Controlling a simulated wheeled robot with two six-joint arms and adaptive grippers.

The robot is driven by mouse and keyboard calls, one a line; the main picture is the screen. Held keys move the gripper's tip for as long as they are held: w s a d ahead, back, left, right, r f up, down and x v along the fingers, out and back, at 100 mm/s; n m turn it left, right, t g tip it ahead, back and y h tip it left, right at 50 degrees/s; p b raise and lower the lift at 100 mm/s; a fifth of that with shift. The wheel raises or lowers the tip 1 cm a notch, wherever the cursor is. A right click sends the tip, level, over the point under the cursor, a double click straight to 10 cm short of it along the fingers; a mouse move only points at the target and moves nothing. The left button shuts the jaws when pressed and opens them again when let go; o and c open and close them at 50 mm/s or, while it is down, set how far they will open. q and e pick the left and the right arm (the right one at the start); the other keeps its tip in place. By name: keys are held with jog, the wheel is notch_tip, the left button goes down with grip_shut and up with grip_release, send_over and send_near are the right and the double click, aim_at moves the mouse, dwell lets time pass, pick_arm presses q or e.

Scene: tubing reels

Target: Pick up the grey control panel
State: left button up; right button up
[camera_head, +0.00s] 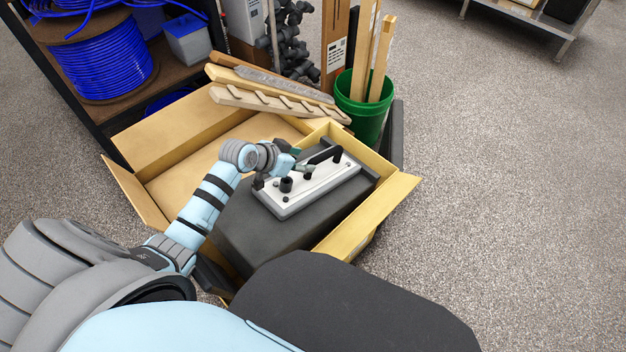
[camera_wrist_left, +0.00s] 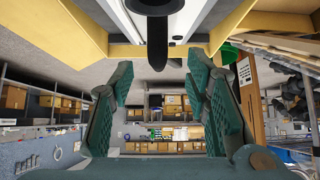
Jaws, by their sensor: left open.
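The grey control panel (camera_head: 322,181) is a light grey slab with black knobs and a black bar handle. It lies flat on a dark block (camera_head: 262,232) inside an open cardboard box. My left gripper (camera_head: 298,160) is at the panel's far left side, near the handle, and partly hides it. In the left wrist view the green fingers (camera_wrist_left: 160,82) are spread apart with nothing held between them. A black part of the panel (camera_wrist_left: 156,38) hangs in the upper middle of that view, just beyond the fingertips. My right gripper is not in view.
The cardboard box (camera_head: 398,198) has its flaps spread out. Wooden planks (camera_head: 275,100) lie across its far side, beside a green bucket (camera_head: 365,122) with wood sticks. A shelf with blue tubing reels (camera_head: 104,65) stands at the left.

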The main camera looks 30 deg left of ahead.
aim_at(311, 162)
pick_arm(q)
jog(key=b+x, duration=0.2)
jog(key=x, duration=0.3)
jog(key=shift+w+d+f+b, duration=0.2)
jog(key=shift+f+b, duration=0.1)
jog(key=shift+b, duration=0.05)
jog(key=shift+w, duration=0.1)
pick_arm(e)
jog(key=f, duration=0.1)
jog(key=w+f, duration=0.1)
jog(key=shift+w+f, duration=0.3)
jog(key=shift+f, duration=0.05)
pick_arm(q)
jog(key=shift+r, duration=0.1)
grip_shut()
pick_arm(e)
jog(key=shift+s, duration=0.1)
